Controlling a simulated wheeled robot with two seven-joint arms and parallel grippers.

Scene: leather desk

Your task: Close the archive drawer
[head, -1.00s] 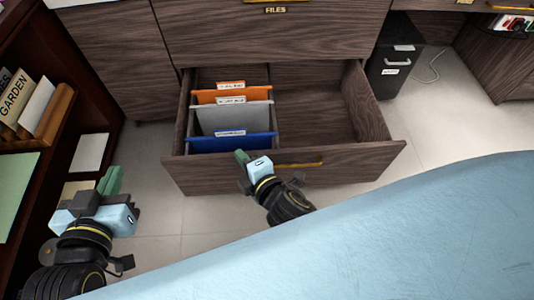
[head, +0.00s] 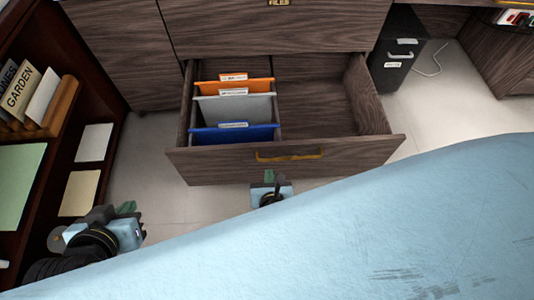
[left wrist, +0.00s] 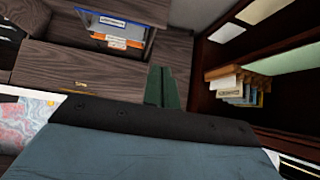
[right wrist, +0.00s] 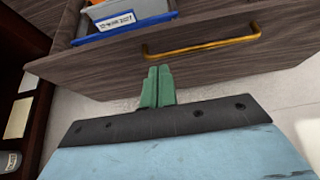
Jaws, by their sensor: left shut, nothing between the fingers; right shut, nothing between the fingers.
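The archive drawer (head: 345,152) is pulled out, its dark wood front facing me with a brass handle (head: 291,155). Orange, grey and blue hanging folders (head: 233,112) fill its left part; the right part is empty. My right gripper (head: 270,177) is shut and empty, low in front of the drawer front, below and left of the handle. My left gripper (head: 127,209) is shut and empty, left of the drawer near the shelf.
A dark bookshelf (head: 62,165) with books stands at the left. A black file box (head: 397,55) stands on the floor right of the drawer. My blue body covers the lower right. Pale floor is free around the drawer front.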

